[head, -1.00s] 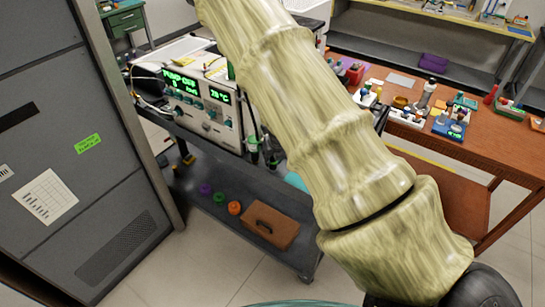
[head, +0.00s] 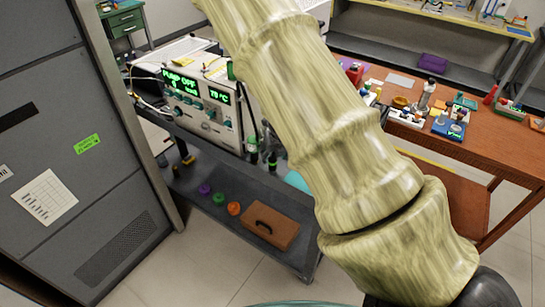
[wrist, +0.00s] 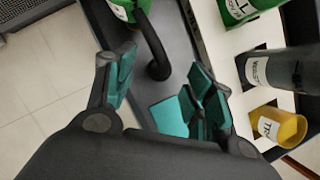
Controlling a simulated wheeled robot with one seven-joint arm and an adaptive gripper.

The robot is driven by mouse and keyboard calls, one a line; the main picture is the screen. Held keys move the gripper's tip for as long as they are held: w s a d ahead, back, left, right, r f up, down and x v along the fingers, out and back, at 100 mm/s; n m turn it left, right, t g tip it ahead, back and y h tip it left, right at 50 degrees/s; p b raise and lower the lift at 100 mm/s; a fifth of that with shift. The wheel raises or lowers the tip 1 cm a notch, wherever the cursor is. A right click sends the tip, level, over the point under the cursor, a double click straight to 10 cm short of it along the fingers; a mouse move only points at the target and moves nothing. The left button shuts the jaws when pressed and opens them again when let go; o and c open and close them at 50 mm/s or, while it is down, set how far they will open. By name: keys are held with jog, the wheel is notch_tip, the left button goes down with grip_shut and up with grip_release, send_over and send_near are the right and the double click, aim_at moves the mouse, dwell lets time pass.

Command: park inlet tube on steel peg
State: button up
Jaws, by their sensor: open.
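My gripper (wrist: 162,88) is open in the wrist view, with teal pads on both sides and nothing held between them. A dark curved, tube-like piece (wrist: 158,62) lies in the gap beyond the fingertips, beside a green labelled bottle (wrist: 130,8). I cannot tell whether it is the inlet tube. No steel peg can be made out in either view. In the head view my own arm covers the middle, and the gripper is out of sight. The pump unit (head: 200,105) on the dark cart reads "PUMP OFF".
The wrist view shows a dark labelled cylinder (wrist: 282,68), a yellow labelled cup (wrist: 278,128) and another green container (wrist: 240,8) at right. The cart's lower shelf (head: 205,175) holds coloured rings and a brown case (head: 270,226). A grey cabinet (head: 70,130) stands left; a wooden bench (head: 500,140) stands right.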

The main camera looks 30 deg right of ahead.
jog(key=v, duration=0.8)
dwell(0.5)
